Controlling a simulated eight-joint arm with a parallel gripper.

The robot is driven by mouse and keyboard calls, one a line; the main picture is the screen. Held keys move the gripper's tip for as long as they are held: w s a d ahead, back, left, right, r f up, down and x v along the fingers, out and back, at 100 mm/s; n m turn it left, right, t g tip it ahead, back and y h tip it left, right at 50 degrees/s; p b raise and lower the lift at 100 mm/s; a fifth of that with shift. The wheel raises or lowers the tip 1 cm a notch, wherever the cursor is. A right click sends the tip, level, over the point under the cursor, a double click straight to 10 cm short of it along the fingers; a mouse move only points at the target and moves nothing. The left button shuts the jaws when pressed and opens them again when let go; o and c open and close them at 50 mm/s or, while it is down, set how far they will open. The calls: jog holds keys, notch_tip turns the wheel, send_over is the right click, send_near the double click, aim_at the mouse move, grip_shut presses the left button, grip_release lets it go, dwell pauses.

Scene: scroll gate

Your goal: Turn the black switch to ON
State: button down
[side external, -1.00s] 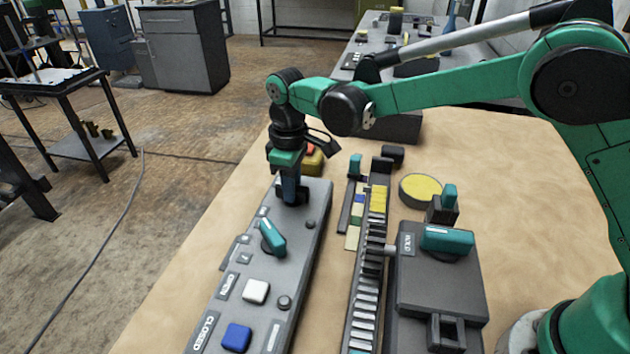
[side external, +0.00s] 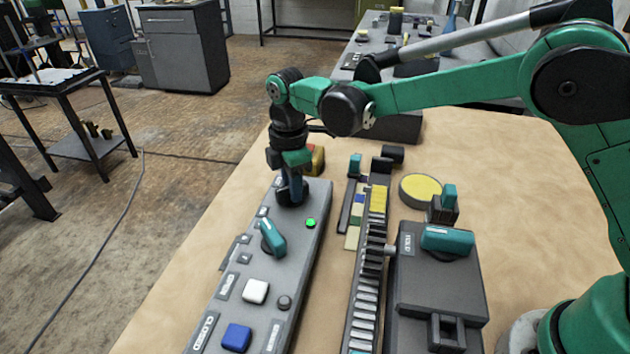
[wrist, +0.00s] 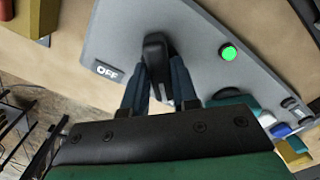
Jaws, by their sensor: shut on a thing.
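The black switch (wrist: 156,52) is a dark knob on the far end of the grey control panel (wrist: 205,25). In the wrist view, my gripper (wrist: 158,85) has its two blue fingers closed on the knob from both sides. An OFF label (wrist: 107,71) shows on the panel to the left of the knob; I see no ON label. A green lamp (wrist: 229,52) is lit to the right of the knob, and it also shows in the side external view (side external: 311,223). In that view my gripper (side external: 291,198) covers most of the switch.
Nearer on the panel are a teal knob (side external: 272,238), a white button (side external: 255,291) and a blue button (side external: 236,338). To the right stand a ribbed rail (side external: 369,290), a grey box with a teal handle (side external: 447,241) and a yellow disc (side external: 420,188).

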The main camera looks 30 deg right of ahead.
jog(key=shift+n, duration=0.3)
jog(key=shift+a, duration=0.1)
jog(key=c, duration=0.7)
grip_release()
jog(key=shift+r, duration=2.85)
jog(key=s+d+r+m+t, duration=0.4)
jog(key=s+d+r+m, duration=0.25)
jog(key=d+m, duration=0.2)
jog(key=s+d+f+m+t, duration=0.1)
jog(key=s+m, duration=0.1)
jog(key=m, duration=0.1)
jog(key=s+d+f+m+t, duration=0.1)
jog(key=s+d+m, duration=0.1)
jog(key=s+m, duration=0.1)
jog(key=s+d+f+m+t, duration=0.1)
jog(key=s+d+f+m, duration=0.1)
jog(key=s+m, duration=0.1)
jog(key=shift+s+m, duration=0.25)
jog(key=shift+m, duration=0.1)
